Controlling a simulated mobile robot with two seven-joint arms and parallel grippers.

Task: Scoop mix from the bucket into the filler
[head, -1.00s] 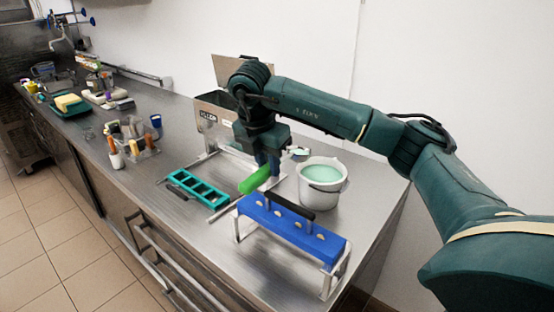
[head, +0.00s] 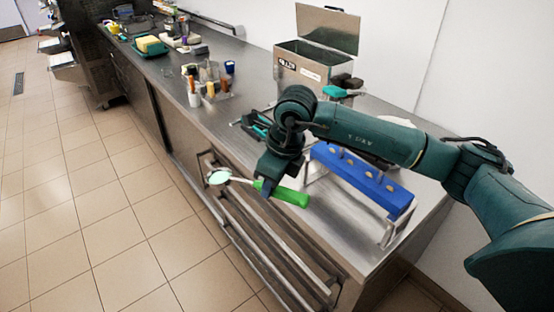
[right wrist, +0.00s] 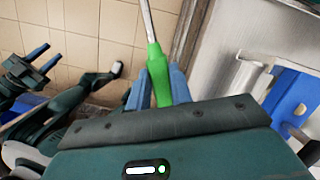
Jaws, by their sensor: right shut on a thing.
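My right gripper (head: 268,187) is shut on the green handle of a scoop (head: 285,194). The scoop's round bowl, at picture left, shows pale green mix and hangs in front of the counter's edge. In the right wrist view, the green handle (right wrist: 157,65) sits between the blue fingers, its metal shaft pointing up. The filler looks to be the metal box (head: 300,70) with a raised lid at the counter's back, away from the gripper. The bucket is not visible now. My left gripper (right wrist: 47,56) shows empty in the right wrist view, fingers apart.
A blue rack (head: 362,178) on metal legs stands near the counter's front right, beside my right arm. Tools in a holder (head: 210,88) stand farther left. Tiled floor (head: 120,200) is open at left.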

